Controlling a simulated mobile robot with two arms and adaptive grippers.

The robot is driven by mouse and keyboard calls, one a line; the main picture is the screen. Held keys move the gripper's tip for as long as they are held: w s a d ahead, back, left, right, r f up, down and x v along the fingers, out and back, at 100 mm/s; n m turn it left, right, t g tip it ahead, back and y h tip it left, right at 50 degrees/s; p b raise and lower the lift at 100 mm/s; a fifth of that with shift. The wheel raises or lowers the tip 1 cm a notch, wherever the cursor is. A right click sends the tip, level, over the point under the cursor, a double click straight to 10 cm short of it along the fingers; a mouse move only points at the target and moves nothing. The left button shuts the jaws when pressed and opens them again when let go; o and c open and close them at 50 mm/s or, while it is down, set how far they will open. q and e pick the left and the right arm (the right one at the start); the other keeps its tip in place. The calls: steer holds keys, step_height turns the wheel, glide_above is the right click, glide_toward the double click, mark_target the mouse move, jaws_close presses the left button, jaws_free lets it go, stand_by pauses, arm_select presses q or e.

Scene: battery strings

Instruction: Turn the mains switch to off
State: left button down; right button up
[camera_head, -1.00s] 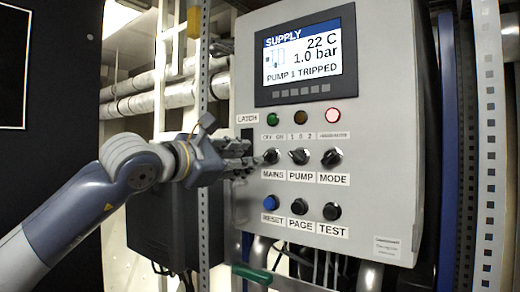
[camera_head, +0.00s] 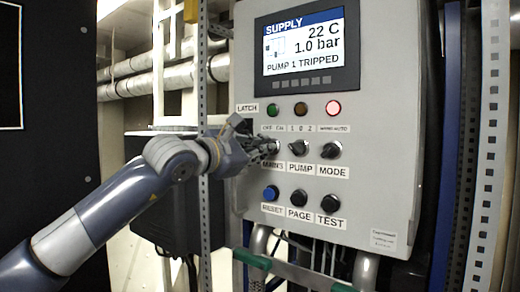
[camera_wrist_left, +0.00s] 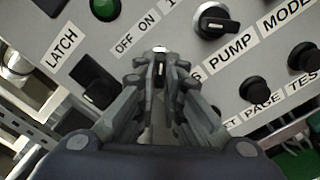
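The mains switch (camera_head: 274,146) is a black rotary knob above the MAINS label on the grey panel. It is mostly covered by my left gripper (camera_head: 266,148), which comes in from the left with its fingertips at the knob. In the left wrist view the two fingertips (camera_wrist_left: 160,73) stand close together with the narrow knob handle (camera_wrist_left: 158,69) between them. A white mark shows at the handle's upper end, below the OFF ON label (camera_wrist_left: 137,36) and towards ON. Whether both fingers press on the handle is hard to see. My right gripper is not in view.
The PUMP knob (camera_head: 299,148) and MODE knob (camera_head: 330,149) stand close to the right. The RESET (camera_head: 270,193), PAGE and TEST buttons are below. A LATCH rocker (camera_wrist_left: 97,92) is left of the gripper. The display (camera_head: 305,48) reads PUMP 1 TRIPPED.

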arm_select(q)
steer(key=shift+s+n+b, duration=0.1)
steer(key=shift+n+b, duration=7.85)
steer(key=shift+n, duration=0.95)
steer(key=shift+r, duration=0.1)
steer(key=c, duration=1.7)
jaws_free()
